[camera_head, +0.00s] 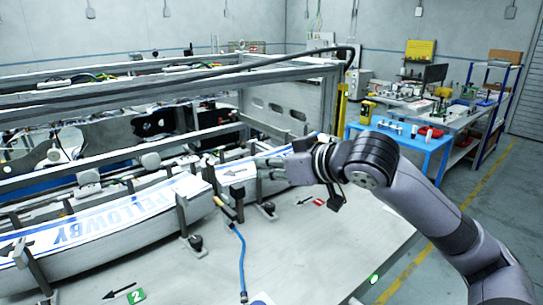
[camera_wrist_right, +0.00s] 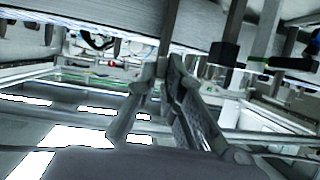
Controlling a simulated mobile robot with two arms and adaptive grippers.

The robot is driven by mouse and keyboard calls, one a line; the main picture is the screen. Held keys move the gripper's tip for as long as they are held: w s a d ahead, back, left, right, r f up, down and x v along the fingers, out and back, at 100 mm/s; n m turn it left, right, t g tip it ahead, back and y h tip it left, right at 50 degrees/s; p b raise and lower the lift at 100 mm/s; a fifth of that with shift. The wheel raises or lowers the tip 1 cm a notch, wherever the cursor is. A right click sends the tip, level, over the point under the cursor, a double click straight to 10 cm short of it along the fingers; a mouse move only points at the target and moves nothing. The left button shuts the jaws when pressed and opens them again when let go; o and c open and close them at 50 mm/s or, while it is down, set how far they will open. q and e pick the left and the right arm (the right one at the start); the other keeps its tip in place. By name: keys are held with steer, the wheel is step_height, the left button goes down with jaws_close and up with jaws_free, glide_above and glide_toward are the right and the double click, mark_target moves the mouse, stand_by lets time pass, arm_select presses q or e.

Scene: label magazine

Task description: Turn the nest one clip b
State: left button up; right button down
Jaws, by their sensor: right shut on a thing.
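The long label magazine (camera_head: 150,250) runs across the left of the head view, carrying blue and white printed labels (camera_head: 120,212) marked "PELLOWBY". Grey upright guide posts with black knobs (camera_head: 195,242) stand along its front. My right gripper (camera_head: 270,163) reaches in from the right to the magazine's right end. In the wrist view its fingers (camera_wrist_right: 166,75) are closed around what looks like a slim grey post (camera_wrist_right: 170,35). The gripped part is mostly hidden in the head view. Which part is the nest or a clip is not clear. My left gripper is not in view.
A blue hose (camera_head: 241,260) lies on the pale deck in front of the magazine. Machine rails (camera_head: 170,88) stand behind. A blue table (camera_head: 400,142) stands at the right; open floor lies beyond.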

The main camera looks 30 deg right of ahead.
steer(key=h+p, duration=0.1)
steer(key=m+h+p, duration=0.1)
steer(key=shift+a+r+m+p, duration=0.2)
steer(key=shift+a+m+p, duration=0.1)
steer(key=shift+a, duration=0.05)
steer(key=shift+f+m+h+p, duration=0.2)
steer(key=shift+m+h+p, duration=0.3)
steer(key=shift+h+p, duration=0.1)
steer(key=c, duration=1.7)
jaws_free()
step_height(320, 180, up, 10)
steer(key=shift+f, duration=0.1)
